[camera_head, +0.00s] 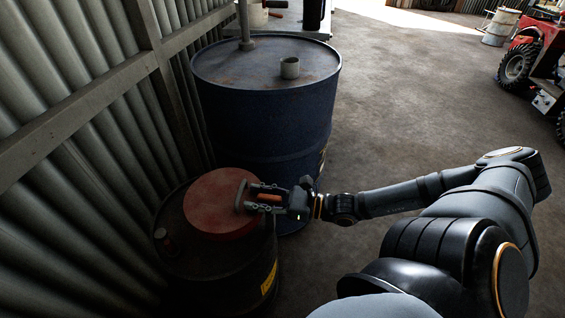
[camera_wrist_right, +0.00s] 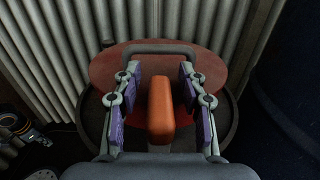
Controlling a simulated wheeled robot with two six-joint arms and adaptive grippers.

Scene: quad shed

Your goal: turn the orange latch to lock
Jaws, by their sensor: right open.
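The orange latch (camera_wrist_right: 161,105) stands between the two spread fingers of my right gripper (camera_wrist_right: 158,98) in the right wrist view. Gaps show on both sides of it, so the fingers do not appear to touch it. In the head view the latch (camera_head: 270,197) is a small orange piece between the fingers of the right gripper (camera_head: 264,198). Behind it is a red round lid (camera_head: 212,205) with a grey bar handle (camera_head: 240,193), on top of a dark drum (camera_head: 215,262).
A large blue drum (camera_head: 265,110) stands just behind the dark drum, close to my right gripper. A corrugated metal wall (camera_head: 80,200) runs along the left. Open concrete floor (camera_head: 400,110) lies to the right, with a red quad (camera_head: 545,60) at the far right.

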